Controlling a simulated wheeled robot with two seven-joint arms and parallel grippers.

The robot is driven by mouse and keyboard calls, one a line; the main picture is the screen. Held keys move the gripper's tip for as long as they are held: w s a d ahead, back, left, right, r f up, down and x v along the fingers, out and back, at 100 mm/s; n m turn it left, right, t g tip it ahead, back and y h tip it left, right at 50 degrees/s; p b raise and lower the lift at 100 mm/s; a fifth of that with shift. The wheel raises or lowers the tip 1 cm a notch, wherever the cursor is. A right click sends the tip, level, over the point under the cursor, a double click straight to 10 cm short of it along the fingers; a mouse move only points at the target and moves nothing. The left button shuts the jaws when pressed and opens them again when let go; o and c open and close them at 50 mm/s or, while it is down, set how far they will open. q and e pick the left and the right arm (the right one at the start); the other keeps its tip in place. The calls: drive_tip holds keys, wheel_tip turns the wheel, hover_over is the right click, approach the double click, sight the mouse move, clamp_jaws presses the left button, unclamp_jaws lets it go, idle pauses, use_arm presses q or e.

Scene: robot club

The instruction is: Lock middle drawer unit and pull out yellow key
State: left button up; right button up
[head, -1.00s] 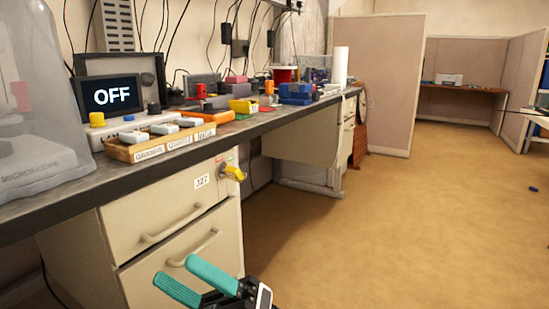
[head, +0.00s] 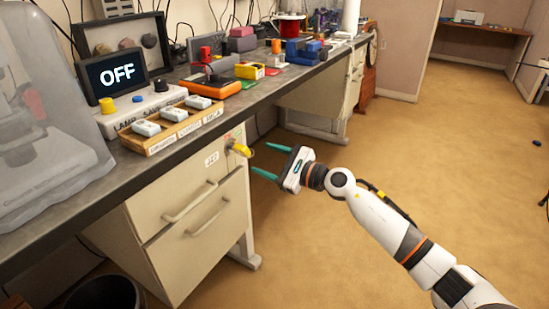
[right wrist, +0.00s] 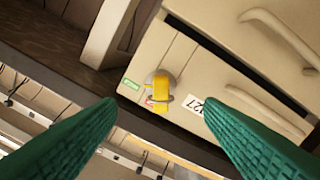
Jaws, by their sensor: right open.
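The yellow key (head: 240,149) sits in the round lock near the upper right corner of the beige drawer unit (head: 180,215), under the bench top. In the right wrist view the key (right wrist: 161,92) shows between the fingertips but farther off, with red and green labels beside the lock. My right gripper (head: 258,160) is open and empty, its teal fingers pointing at the key from the right, apart from it. The drawer unit's two handles (head: 190,203) show, and its drawers look closed. My left gripper is not in view.
The dark bench top (head: 180,150) overhangs the unit. On it are a wooden tray (head: 170,128) of small white items, a display (head: 117,74) reading OFF, and several tools. Open floor (head: 330,230) lies to the right. A dark bin (head: 103,293) stands at lower left.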

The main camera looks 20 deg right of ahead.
sight(248, 153)
drive_tip(key=x, duration=0.3)
drive_tip(key=shift+w+a, duration=0.15)
drive_tip(key=shift+a, duration=0.05)
drive_tip(key=x, duration=0.2)
drive_tip(key=shift+w+a+b, duration=0.2)
drive_tip(key=shift+w+b, duration=0.1)
drive_tip(key=shift+b, duration=0.1)
drive_tip(key=shift+w+a, duration=0.25)
drive_tip(key=shift+w, duration=0.05)
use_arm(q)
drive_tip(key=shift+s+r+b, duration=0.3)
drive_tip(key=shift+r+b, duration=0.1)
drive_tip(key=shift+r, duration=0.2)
use_arm(e)
drive_tip(key=shift+x, duration=0.8)
